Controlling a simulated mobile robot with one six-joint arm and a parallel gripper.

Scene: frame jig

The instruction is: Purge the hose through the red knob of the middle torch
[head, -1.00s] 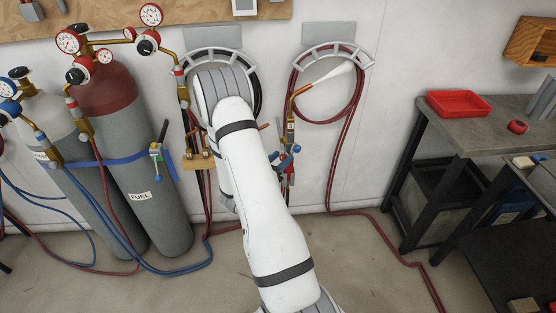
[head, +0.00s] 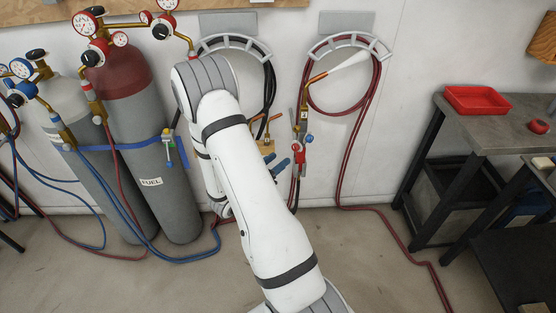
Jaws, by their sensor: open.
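A brass torch (head: 303,118) hangs upright at the right hose hanger, with a pale cone (head: 346,66) like a flame at its tip. A blue knob (head: 309,138) and a red knob (head: 299,152) sit low on it. A second torch (head: 263,128) shows partly to its left, behind my arm; its knobs are hidden. I cannot tell surely which is the middle torch. My gripper (head: 281,166) is mostly hidden behind my forearm. Its blue fingertips show apart, just left of and below the red knob; contact cannot be told.
A red fuel cylinder (head: 117,90) and a grey cylinder (head: 70,130) with gauges stand strapped at left. Red hose (head: 375,100) hangs on the right hanger (head: 350,42) and runs along the floor. A workbench (head: 490,130) with a red tray (head: 477,100) stands at right.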

